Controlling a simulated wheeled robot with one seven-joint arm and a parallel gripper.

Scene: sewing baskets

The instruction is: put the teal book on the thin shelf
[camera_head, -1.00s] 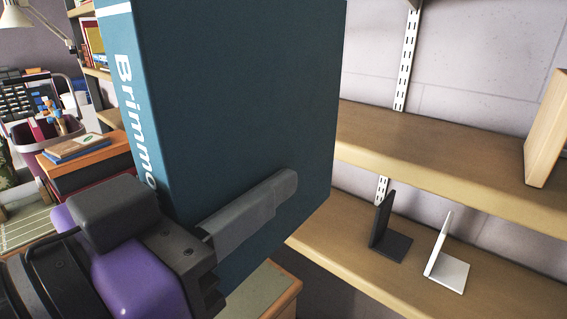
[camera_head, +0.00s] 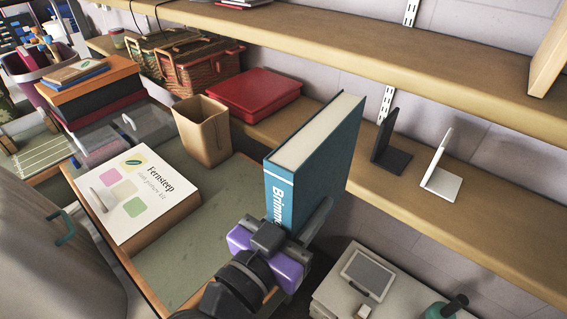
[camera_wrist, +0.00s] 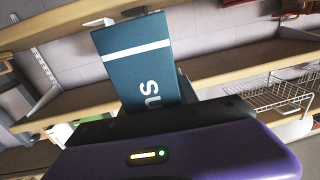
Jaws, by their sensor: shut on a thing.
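The teal book (camera_head: 312,165) stands upright in my gripper (camera_head: 300,222), its white lettered spine toward me and its pale page edges on top. One finger lies along its right cover; the other finger is hidden behind the book. The book is in front of the wall shelves, apart from them as far as I can see. Of the two boards, the lower shelf (camera_head: 440,215) is behind and right of the book, and the upper shelf (camera_head: 400,62) is above it. I cannot tell which is the thin one. In the wrist view the book (camera_wrist: 140,62) rises beyond the gripper body.
A black bookend (camera_head: 390,145) and a white bookend (camera_head: 440,172) stand on the lower shelf, right of the book. A red box (camera_head: 253,95) and baskets (camera_head: 200,70) occupy its left part.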

